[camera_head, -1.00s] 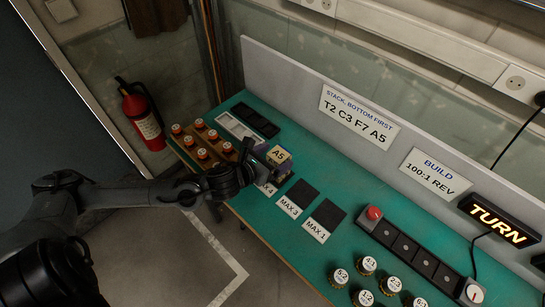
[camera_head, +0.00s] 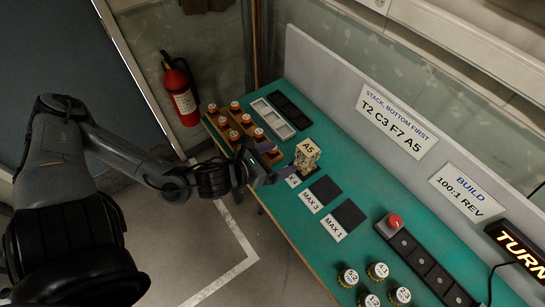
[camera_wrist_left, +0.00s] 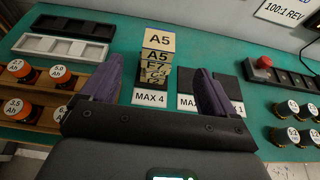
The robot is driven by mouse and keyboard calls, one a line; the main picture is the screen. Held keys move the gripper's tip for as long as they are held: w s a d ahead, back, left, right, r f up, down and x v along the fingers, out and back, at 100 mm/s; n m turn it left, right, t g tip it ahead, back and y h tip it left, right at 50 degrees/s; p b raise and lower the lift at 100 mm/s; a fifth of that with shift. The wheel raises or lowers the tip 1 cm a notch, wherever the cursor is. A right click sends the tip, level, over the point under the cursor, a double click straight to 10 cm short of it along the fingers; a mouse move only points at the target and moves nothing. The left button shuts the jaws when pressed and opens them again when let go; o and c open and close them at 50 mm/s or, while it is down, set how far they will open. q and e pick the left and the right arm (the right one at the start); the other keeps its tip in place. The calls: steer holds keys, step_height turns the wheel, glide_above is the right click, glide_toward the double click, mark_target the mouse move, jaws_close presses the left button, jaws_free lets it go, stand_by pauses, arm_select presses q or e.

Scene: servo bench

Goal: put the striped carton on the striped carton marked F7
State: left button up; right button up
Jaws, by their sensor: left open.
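The striped carton marked A5 (camera_head: 307,148) sits on top of a stack of cartons. In the left wrist view its top label (camera_wrist_left: 160,41) and front label face me. Directly under it is the striped carton marked F7 (camera_wrist_left: 155,68), with the C3 carton (camera_wrist_left: 154,77) and another carton below that. The stack stands upright on the mat behind the MAX 4 label (camera_wrist_left: 150,98). My left gripper (camera_head: 275,161) is open and empty, on the near side of the stack, its purple fingers apart from the cartons. My right gripper is not in view.
Orange-topped jars (camera_head: 240,118) stand in a wooden rack left of the stack, with trays (camera_head: 275,118) behind. Empty dark mats (camera_head: 325,189) lie to the right. A red button (camera_head: 394,221) and several jars (camera_head: 378,271) stand farther right.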

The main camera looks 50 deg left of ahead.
arm_select(q)
steer(key=s+f+n+g, duration=0.1)
steer(key=s+f+n, duration=0.1)
steer(key=n, duration=0.3)
steer(key=s+d+f+n+g+y, duration=0.1)
steer(key=s+f+n+g, duration=0.1)
steer(key=n, duration=0.4)
steer(key=s+d+f+n+g, duration=0.1)
steer(key=s+f+n, duration=0.1)
steer(key=f+n, duration=0.2)
steer(key=shift+s+d+n+g+y, duration=0.1)
steer(key=shift+n+g+y, duration=0.3)
steer(key=shift+n, duration=0.6)
steer(key=s+d+f+n+g+h, duration=0.1)
steer(key=s+d+f+n+g, duration=0.1)
steer(key=n, duration=0.6)
steer(key=s+d+f+n+g, duration=0.2)
steer(key=d+n, duration=0.4)
steer(key=n, duration=0.3)
steer(key=shift+s+d+f+g+h, duration=0.15)
steer(key=shift+s+f+g+h, duration=0.35)
steer(key=shift+s, duration=0.75)
steer(key=shift+r, duration=0.2)
step_height(320, 180, up, 31)
steer(key=p, duration=3.1)
